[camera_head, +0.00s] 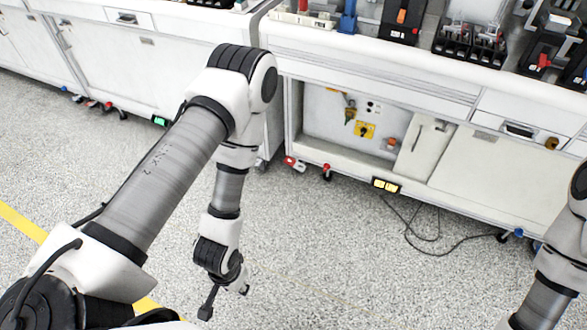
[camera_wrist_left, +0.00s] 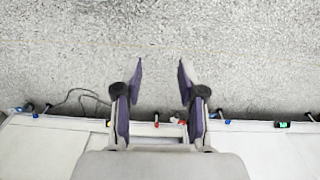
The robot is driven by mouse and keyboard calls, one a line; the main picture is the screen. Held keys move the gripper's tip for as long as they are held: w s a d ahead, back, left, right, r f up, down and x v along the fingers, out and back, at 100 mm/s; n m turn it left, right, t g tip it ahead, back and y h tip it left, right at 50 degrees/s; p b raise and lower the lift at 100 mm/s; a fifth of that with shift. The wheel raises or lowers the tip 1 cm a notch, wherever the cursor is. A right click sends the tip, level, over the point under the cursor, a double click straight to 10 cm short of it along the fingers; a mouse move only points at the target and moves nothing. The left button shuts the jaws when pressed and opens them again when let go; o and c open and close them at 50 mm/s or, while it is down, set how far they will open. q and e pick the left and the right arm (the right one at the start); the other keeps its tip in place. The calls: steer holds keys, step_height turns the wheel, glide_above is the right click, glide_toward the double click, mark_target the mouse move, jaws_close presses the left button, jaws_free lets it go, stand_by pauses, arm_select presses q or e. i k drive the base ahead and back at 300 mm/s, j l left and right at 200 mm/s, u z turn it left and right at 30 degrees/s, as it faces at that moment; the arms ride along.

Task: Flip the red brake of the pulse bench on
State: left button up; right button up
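The white bench (camera_head: 372,55) at the upper right bears several black devices. A red part (camera_head: 543,61) shows on one of them at the far right. Below its shelf, a red-marked caster (camera_head: 326,171) stands on the floor, with another red-and-white one (camera_head: 291,162) to its left. I cannot tell which red part is the brake. My left gripper (camera_head: 226,301) hangs low over the floor, pointing down and away from the bench. In the left wrist view its fingers (camera_wrist_left: 160,70) are apart, with only floor between them. My right gripper is out of view.
An orange switch (camera_head: 401,16) and a blue part (camera_head: 347,18) stand on the bench top. A yellow-lit box (camera_head: 385,186) sits at its base. A black cable (camera_head: 430,238) lies on the floor. Another cabinet (camera_head: 110,60) stands left. The floor between is mostly clear.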

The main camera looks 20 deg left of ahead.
mark_target(295, 164)
steer(key=i+j+z, duration=0.1)
steer(key=i+j, duration=0.2)
steer(key=i+j+z, duration=0.15)
steer(key=j, duration=0.25)
steer(key=i+j+z, duration=0.1)
steer(key=i+j, duration=0.25)
steer(key=i+j+z, duration=0.1)
steer(key=i+j, duration=0.15)
steer(key=j, duration=0.2)
